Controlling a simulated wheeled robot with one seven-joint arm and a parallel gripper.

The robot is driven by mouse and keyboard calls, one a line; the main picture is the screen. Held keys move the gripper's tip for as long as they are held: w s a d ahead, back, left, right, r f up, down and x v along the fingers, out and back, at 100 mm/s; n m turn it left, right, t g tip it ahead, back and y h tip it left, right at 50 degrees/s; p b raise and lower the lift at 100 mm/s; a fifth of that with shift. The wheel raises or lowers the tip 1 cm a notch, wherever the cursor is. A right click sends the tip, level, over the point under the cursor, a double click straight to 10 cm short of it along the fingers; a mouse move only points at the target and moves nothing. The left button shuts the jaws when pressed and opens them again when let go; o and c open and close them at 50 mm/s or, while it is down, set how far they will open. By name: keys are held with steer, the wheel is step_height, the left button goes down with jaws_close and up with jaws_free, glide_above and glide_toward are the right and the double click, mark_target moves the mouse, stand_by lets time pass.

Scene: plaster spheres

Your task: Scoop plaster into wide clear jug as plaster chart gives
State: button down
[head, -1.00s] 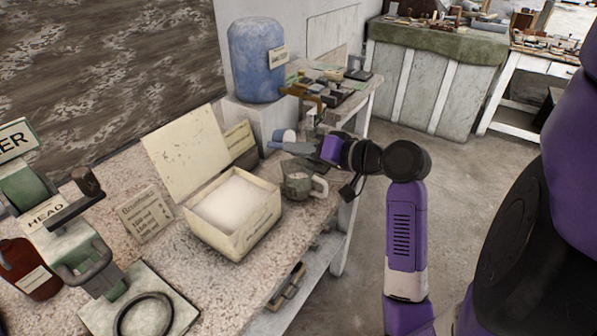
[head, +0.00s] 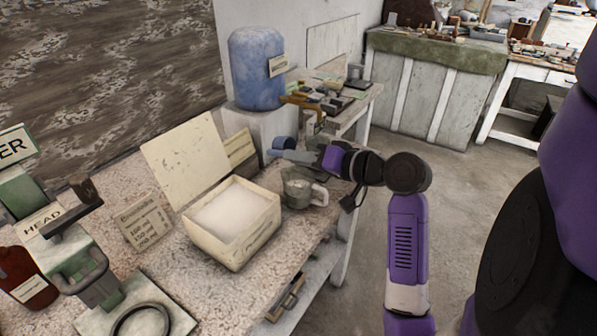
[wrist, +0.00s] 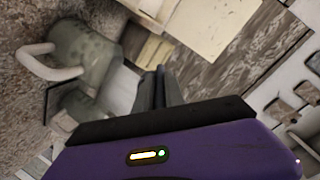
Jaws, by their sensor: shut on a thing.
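My gripper (head: 306,157) is shut on a blue-grey scoop (head: 283,144), its bowl out past the fingertips. The scoop is above and slightly left of the clear jug (head: 297,190), whose pale handle points right. I cannot tell whether plaster is in the scoop. The jug stands near the bench edge and also shows at the upper left of the wrist view (wrist: 85,50); its fill is unclear. White plaster (head: 232,208) lies in an open cream box (head: 240,254) left of the jug. The plaster chart (head: 147,222) stands left of the box; its small text is hard to read.
A blue tank (head: 257,75) stands on a white block behind the scoop. At the left are a green device with a HEAD label (head: 42,218), a brown bottle (head: 27,278) and a plate with a dark ring (head: 142,320). Bare speckled bench (head: 240,285) lies in front of the box.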

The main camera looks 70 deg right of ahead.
steer(key=shift+w+d+r+g+y+p, duration=0.15)
steer(key=shift+r+g+p, duration=0.25)
steer(key=shift+p, duration=1.1)
steer(key=shift+w+a+r+g+y+p, duration=0.15)
steer(key=shift+r+g+p, duration=0.3)
steer(key=shift+p, duration=1.05)
steer(key=shift+w+d+r+g+p, duration=0.2)
steer(key=shift+g+p, duration=0.35)
steer(key=shift+p, duration=0.95)
steer(key=shift+w+r+g+p, duration=0.2)
steer(key=shift+g+p, duration=0.1)
steer(key=shift+p, duration=0.8)
steer(key=shift+f, duration=0.1)
steer(key=p, duration=0.2)
steer(key=r+g+p, duration=0.1)
steer(key=p, duration=0.1)
steer(key=shift+w+d+r+y+p, duration=0.1)
steer(key=shift+w+r+y+p, duration=0.2)
steer(key=shift+w+p, duration=0.05)
steer(key=p, duration=0.1)
steer(key=r+g+p, duration=0.1)
steer(key=shift+w+d+r+g+p, duration=0.1)
steer(key=shift+w+g+p, duration=0.2)
steer(key=shift+p, duration=0.05)
steer(key=shift+w+d+r+g+y, duration=0.15)
steer(key=shift+w+r+g+y, duration=0.3)
steer(key=shift+r+g, duration=0.35)
steer(key=shift+w+r+g, duration=0.2)
steer(key=shift+r+g, duration=0.1)
steer(key=shift+g, duration=0.4)
